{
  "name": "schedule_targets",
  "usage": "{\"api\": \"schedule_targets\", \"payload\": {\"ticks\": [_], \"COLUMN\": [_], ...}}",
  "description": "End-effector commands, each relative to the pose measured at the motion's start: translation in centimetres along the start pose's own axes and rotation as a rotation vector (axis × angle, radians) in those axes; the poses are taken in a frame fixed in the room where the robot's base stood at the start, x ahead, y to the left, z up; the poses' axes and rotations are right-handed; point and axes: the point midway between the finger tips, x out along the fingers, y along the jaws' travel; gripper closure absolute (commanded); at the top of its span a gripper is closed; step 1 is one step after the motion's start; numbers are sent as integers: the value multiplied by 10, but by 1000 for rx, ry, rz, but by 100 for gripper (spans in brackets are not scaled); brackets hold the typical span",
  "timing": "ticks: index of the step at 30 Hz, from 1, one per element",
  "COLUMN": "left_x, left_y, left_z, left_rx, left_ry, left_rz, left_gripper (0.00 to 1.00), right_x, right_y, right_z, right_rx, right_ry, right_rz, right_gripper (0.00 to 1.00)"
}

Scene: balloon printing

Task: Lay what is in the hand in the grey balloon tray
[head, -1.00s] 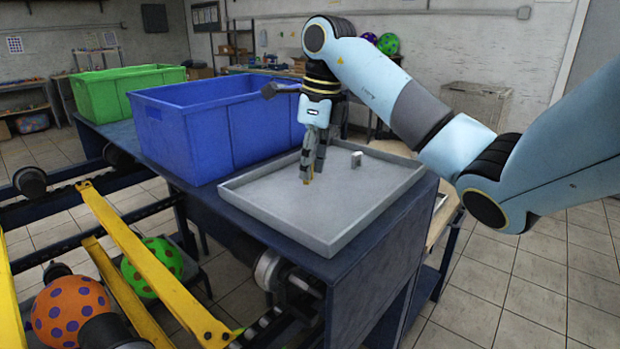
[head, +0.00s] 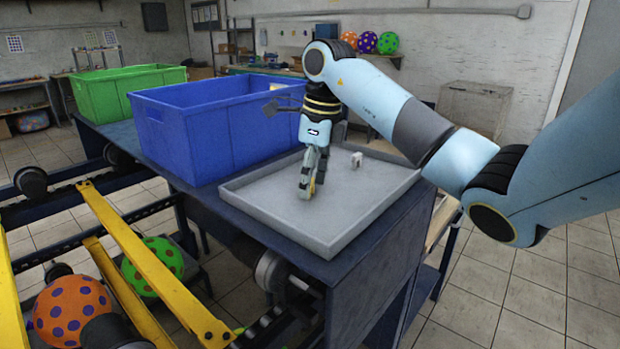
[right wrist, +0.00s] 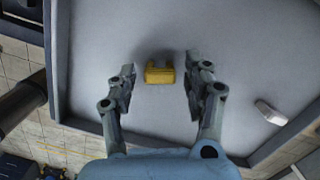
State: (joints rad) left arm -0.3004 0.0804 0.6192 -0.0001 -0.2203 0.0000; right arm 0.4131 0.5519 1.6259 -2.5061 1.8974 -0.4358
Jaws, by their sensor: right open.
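The grey balloon tray (head: 250,192) lies on the dark blue table, in front of the blue crate. My right gripper (head: 307,188) points down into the tray, low over its floor. In the right wrist view my right gripper (right wrist: 160,80) is open, with a finger on each side of a small yellow piece (right wrist: 159,76) and a gap on both sides. The yellow piece appears to rest on the tray floor; in the head view it is mostly hidden by the fingers. A small white piece (head: 356,160) stands in the tray to the right. My left gripper is not in view.
A blue crate (head: 215,140) stands right behind the tray, and a green crate (head: 125,90) further left. The tray's raised rim surrounds the fingers. Spotted balloons (head: 72,312) sit at the lower left.

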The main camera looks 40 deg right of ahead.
Motion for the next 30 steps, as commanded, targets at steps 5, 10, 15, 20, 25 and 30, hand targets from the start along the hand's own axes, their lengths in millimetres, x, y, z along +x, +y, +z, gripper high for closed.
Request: {"api": "schedule_targets", "payload": {"ticks": [5,10,15,20,25,30], "left_x": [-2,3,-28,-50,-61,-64], "left_y": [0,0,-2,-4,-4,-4], "left_z": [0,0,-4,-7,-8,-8], "left_rx": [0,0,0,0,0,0], "left_ry": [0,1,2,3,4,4], "left_rz": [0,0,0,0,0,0], "left_gripper": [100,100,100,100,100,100], "right_x": [-8,-42,-84,-108,-122,-124], "right_y": [-1,-2,0,0,0,0], "right_z": [1,1,1,1,1,1], "right_rx": [0,-1,0,0,0,0], "right_ry": [-2,-3,0,0,0,0], "right_rz": [-3,-5,-1,-1,0,1], "right_gripper": [49,49,49,49,49,49]}}
